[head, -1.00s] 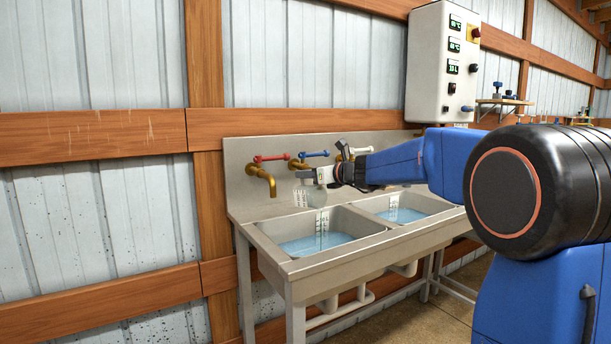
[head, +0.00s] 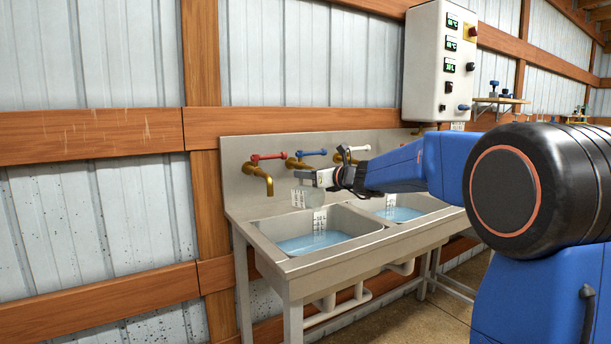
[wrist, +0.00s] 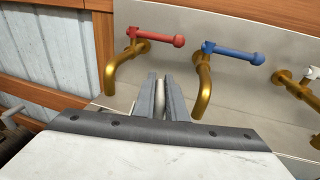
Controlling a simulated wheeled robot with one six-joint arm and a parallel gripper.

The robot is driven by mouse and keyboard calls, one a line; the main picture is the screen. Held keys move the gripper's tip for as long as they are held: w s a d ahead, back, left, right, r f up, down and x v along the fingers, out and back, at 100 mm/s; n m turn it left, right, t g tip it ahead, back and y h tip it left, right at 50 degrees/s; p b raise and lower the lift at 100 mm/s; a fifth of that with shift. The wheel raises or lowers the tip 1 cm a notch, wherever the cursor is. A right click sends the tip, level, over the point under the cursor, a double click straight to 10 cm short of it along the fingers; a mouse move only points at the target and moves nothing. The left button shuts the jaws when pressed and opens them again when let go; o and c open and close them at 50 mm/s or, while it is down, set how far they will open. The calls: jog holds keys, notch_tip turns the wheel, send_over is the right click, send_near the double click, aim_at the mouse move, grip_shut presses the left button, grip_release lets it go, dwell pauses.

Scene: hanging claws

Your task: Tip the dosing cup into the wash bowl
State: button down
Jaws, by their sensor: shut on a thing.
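My gripper (head: 308,177) is above the back part of the left wash bowl (head: 268,232), near the backsplash. A small, pale see-through dosing cup (head: 316,198) hangs at its fingers. It is faint in the head view, and I cannot tell how far it is tilted or whether it holds liquid. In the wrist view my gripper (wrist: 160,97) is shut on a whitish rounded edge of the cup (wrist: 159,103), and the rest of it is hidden. The left wash bowl holds blue water and has a white scale plate (head: 319,221).
A second basin with blue water (head: 398,213) lies to the right. Brass taps with red (head: 268,157) and blue (head: 311,152) handles stick out near my gripper. A control box (head: 428,60) hangs above.

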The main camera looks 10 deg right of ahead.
jog(key=shift+w+a+r+g+h, duration=0.1)
jog(key=shift+w+a+g+h, duration=0.15)
jog(key=shift+w+g, duration=0.2)
jog(key=shift+w+a+r+g+h, duration=0.1)
jog(key=shift+w+a+g+h, duration=0.15)
jog(key=shift+w+g, duration=0.2)
jog(key=w+g+h, duration=0.1)
jog(key=w+a+g, duration=0.1)
jog(key=g, duration=0.1)
jog(key=shift+w+a+f+h, duration=0.1)
jog(key=shift+a+h, duration=0.05)
jog(key=shift+h, duration=0.25)
notch_tip(320, 180, down, 8)
jog(key=w+g+h, duration=0.1)
jog(key=g+h, duration=0.4)
jog(key=g, duration=0.5)
jog(key=shift+a+r+h, duration=0.2)
jog(key=shift+a+h, duration=0.1)
jog(key=shift+h, duration=0.1)
dwell(0.5)
